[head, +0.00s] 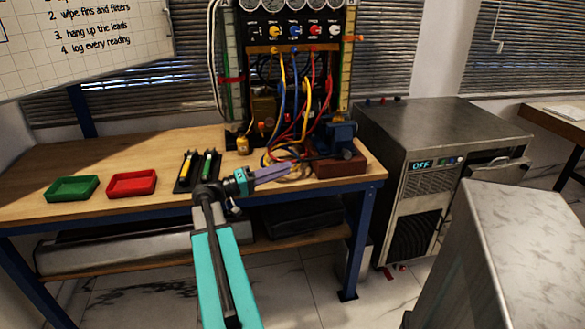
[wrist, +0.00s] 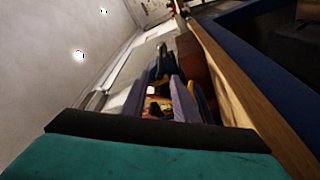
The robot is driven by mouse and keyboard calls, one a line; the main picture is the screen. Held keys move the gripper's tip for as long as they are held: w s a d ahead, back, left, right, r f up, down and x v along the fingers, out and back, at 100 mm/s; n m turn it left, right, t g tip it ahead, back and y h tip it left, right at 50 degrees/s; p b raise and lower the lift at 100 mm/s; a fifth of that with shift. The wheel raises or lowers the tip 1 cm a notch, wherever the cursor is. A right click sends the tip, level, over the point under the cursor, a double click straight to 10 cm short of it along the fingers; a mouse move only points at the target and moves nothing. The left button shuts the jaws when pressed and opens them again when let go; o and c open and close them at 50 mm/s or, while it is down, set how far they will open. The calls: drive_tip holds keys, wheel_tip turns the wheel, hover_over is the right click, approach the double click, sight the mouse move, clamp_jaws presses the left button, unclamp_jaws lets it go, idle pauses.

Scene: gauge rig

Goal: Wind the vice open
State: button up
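The vice (head: 343,134) is a small blue body at the right end of the wooden bench, beside a brick-red block (head: 342,167). A dark bar shows low on its left side; I cannot make out its handle clearly. My gripper (head: 292,169) reaches in from the left, its pale purple fingers pointing right toward the vice, with the tips in front of cables. In the wrist view my gripper (wrist: 164,82) has its two fingers apart, with coloured cables seen beyond the gap. The red-brown block (wrist: 196,70) shows just right of the fingers. I see nothing held.
The gauge panel (head: 293,30) stands behind the vice, with several loose hoses hanging down to the bench. A green tray (head: 72,189), a red tray (head: 132,183) and a dark holder (head: 184,186) lie to the left. A grey cabinet (head: 440,125) stands right of the bench.

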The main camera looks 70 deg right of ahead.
drive_tip(key=shift+v, duration=0.9)
